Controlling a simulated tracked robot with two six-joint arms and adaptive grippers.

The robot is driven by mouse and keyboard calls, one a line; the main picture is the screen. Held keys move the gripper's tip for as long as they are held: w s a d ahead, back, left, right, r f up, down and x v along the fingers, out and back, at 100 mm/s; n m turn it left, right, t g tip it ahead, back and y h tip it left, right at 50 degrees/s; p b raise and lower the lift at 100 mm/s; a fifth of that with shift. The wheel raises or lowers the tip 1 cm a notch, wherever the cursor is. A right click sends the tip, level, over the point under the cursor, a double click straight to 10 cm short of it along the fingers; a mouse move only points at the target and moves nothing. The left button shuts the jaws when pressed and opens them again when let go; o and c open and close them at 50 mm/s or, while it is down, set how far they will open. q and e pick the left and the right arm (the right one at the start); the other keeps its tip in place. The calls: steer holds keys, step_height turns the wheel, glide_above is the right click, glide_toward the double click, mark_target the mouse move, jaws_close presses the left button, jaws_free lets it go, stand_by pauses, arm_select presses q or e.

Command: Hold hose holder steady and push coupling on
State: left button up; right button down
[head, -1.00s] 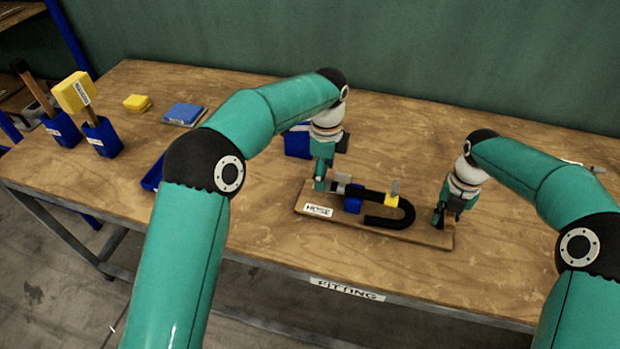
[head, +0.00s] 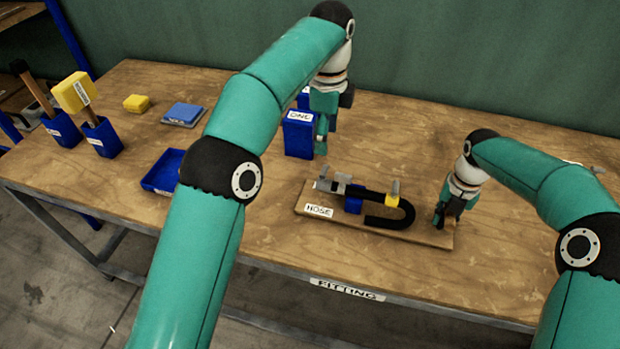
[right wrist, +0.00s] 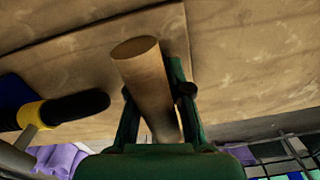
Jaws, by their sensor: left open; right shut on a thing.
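The hose holder (head: 425,236) is a wooden board labelled HOSE on the bench. On it a black U-bent hose (head: 400,218) sits in a blue block (head: 354,200) with a yellow clip (head: 391,201). A grey coupling (head: 326,184) is at the hose's left end; I cannot tell how far it is on. My left gripper (head: 321,150) is open and empty, above and behind the coupling, apart from it. My right gripper (head: 439,220) is shut on a wooden post at the board's right end. The right wrist view shows the round post (right wrist: 146,75) between its fingers.
Blue bins (head: 298,135) stand behind the holder, close to my left gripper. A blue tray (head: 163,172), a blue box (head: 184,114), a yellow block (head: 137,102) and mallets in blue holders (head: 104,138) are to the left. The bench front is clear.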

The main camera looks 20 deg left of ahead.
stand_by(0.3)
steer(key=c, duration=1)
jaws_free()
steer(key=shift+r, duration=0.1)
